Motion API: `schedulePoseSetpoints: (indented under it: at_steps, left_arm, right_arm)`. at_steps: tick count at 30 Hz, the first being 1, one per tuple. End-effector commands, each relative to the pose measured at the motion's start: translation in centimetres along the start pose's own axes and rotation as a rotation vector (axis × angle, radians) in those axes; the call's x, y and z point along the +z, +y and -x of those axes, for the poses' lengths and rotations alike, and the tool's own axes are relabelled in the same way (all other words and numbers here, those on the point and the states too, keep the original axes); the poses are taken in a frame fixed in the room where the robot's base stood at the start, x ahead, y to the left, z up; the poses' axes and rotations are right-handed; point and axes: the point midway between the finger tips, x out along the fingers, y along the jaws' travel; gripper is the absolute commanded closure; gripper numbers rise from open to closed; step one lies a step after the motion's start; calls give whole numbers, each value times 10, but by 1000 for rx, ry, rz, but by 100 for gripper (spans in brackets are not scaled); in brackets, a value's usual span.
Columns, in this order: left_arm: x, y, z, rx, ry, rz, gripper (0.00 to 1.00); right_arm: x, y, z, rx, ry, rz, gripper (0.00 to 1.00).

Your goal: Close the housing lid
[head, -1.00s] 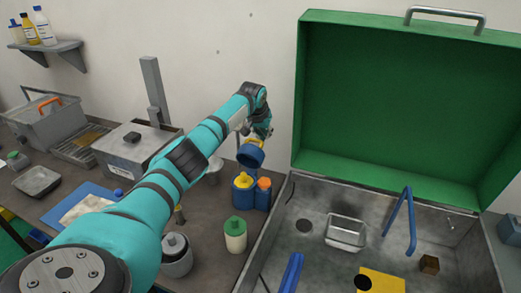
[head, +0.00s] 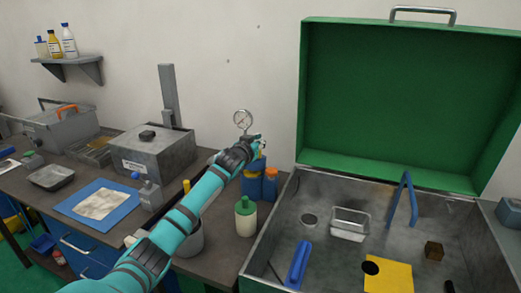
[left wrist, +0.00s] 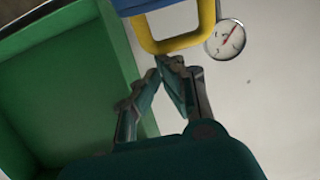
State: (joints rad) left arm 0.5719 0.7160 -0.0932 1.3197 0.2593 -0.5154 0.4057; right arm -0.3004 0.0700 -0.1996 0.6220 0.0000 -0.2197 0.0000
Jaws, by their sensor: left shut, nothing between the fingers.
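The green housing lid (head: 400,110) stands open, upright at the back of the grey housing (head: 265,240). A metal handle (head: 423,10) is on its top edge. My left gripper (head: 262,147) is left of the lid, above the back of the bench by the blue bottles, apart from the lid. In the left wrist view its fingertips (left wrist: 167,62) meet with nothing between them, beside a yellow loop on a blue thing (left wrist: 180,40). The lid's green side also shows there at the left (left wrist: 70,90). My right gripper is not in view.
Inside the housing are a metal tray (head: 349,224), a blue bar (head: 298,264), a blue bent handle (head: 403,200), a yellow plate (head: 388,277) and a brown block (head: 434,250). A gauge (head: 243,119), blue bottles (head: 270,185) and a green-capped bottle (head: 246,216) stand left of it.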

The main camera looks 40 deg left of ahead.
Motion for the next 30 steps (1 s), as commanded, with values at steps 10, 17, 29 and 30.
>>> schedulePoseSetpoints:
  at_steps: [10,17,29,30]
  left_arm:
    - [29,1,19,1,196,3,100]
    - [29,1,25,-1,254,3,100]
    - [28,1,26,0,267,2,100]
    - [28,1,26,0,267,2,100]
  right_arm:
    - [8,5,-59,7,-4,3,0]
    - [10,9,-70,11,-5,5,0]
    - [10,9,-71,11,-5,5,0]
    - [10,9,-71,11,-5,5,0]
